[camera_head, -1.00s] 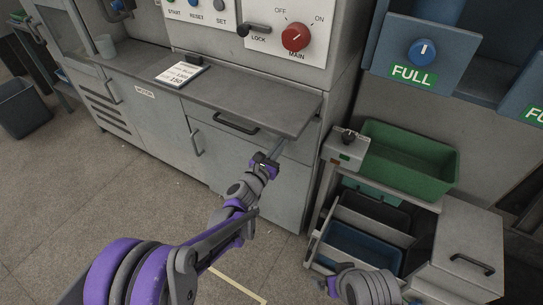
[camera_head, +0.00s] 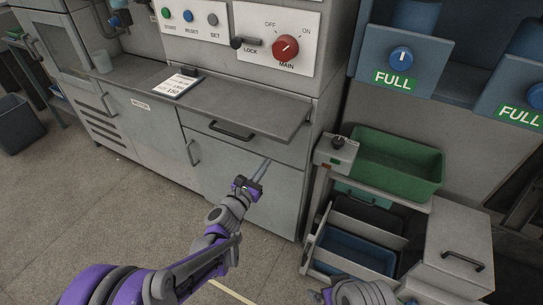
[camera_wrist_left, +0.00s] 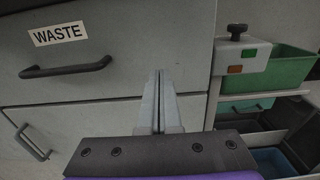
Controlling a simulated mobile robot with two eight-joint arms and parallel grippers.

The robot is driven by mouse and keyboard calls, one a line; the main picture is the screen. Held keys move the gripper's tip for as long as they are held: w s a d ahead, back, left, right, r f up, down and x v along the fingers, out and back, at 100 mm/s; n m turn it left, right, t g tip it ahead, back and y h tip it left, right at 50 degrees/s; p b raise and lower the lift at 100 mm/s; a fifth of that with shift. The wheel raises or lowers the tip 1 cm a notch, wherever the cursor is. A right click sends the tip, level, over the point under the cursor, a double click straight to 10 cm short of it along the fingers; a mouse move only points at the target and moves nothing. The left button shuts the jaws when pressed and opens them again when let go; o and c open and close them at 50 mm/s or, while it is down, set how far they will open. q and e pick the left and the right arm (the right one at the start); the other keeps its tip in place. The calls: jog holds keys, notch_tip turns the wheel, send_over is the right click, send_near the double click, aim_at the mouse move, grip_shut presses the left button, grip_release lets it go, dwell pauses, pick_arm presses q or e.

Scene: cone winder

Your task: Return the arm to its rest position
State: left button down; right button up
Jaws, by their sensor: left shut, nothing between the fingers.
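My left gripper (camera_head: 263,170) is shut and empty, held in front of the grey cabinet below the worktop. In the left wrist view its two fingers (camera_wrist_left: 161,100) lie together and point at the cabinet front. The drawer marked WASTE (camera_wrist_left: 108,40) is in front of and above the fingers, with its dark handle to their left. The same drawer handle (camera_head: 231,130) shows in the head view, up and left of the gripper. The drawer looks shut. Part of my right arm shows at the bottom of the head view, but its fingers cannot be seen.
A cart with a green bin (camera_head: 395,165), a blue bin (camera_head: 350,252) and a grey box (camera_head: 460,245) stands at the right. The worktop (camera_head: 255,108) overhangs the drawer. Open floor (camera_head: 70,215) lies to the left.

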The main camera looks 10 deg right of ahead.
pick_arm(q)
jog(key=v, duration=0.6)
jog(key=shift+a+f, duration=0.2)
